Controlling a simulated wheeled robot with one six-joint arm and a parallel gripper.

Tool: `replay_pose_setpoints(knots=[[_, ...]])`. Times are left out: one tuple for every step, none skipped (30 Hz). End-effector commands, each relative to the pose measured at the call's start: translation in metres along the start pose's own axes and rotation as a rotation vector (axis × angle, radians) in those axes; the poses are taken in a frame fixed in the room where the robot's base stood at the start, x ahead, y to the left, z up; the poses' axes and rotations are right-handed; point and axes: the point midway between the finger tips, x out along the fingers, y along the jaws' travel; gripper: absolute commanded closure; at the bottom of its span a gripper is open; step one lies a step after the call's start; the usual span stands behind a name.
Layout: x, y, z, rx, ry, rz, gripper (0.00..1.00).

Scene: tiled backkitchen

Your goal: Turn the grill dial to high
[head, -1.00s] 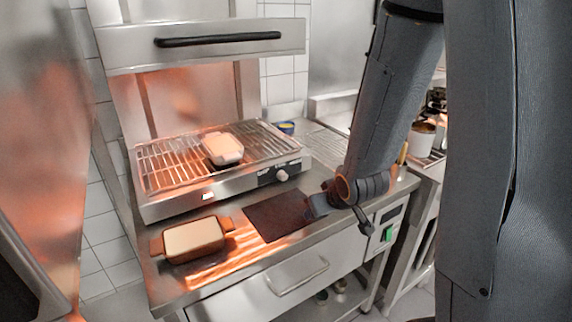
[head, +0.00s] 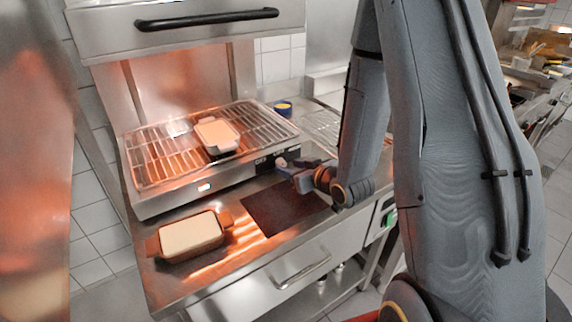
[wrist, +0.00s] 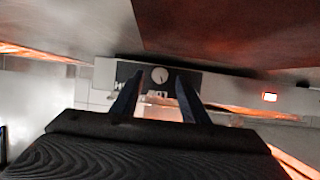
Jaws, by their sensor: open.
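The grill (head: 165,195) stands on the steel counter with its wire rack on top. Its pale round dial (head: 281,162) sits on a dark panel at the right of its front face. My gripper (head: 290,170) is in front of that panel, and its fingers partly cover it in the head view. In the wrist view, which looks upside down, the dial (wrist: 159,74) shows a thin dark mark and lies beyond and between the two spread fingers (wrist: 157,88). The gripper is open and empty; I cannot tell whether a finger touches the dial. The panel's lettering is too blurred to read.
A pale-filled dish (head: 217,134) rests on the rack under the hood (head: 185,35). A brown-handled dish (head: 191,234) sits on the counter at front left. A dark mat (head: 280,212) lies below my gripper. A small lit indicator (head: 204,187) shows on the grill front.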

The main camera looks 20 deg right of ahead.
Motion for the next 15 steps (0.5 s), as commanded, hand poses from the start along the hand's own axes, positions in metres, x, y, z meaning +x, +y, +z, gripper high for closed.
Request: replay_pose_setpoints(knots=[[0.006,-0.001,-0.001,-0.001,-0.001,-0.003,0.59],[0.010,-0.001,-0.001,-0.001,0.000,-0.003,0.59],[0.014,-0.001,-0.001,-0.001,0.000,-0.003,0.59],[0.017,-0.002,0.000,-0.001,-0.001,-0.003,0.59],[0.020,-0.001,-0.001,-0.001,0.000,-0.003,0.59],[0.022,-0.001,-0.001,-0.001,0.000,-0.002,0.59],[0.024,-0.001,-0.001,-0.001,0.000,-0.002,0.59],[0.025,-0.002,-0.001,-0.001,0.000,-0.002,0.59],[0.026,-0.002,0.000,-0.001,-0.001,-0.002,0.59],[0.027,-0.002,0.000,-0.001,-0.001,-0.003,0.59],[0.027,-0.003,0.000,-0.001,-0.001,-0.003,0.59],[0.027,-0.003,0.000,-0.002,-0.001,-0.003,0.59],[0.027,-0.003,0.000,-0.002,-0.001,-0.003,0.59],[0.027,-0.003,0.000,-0.002,-0.001,-0.003,0.59],[0.027,-0.003,0.000,-0.002,-0.001,-0.003,0.59]])
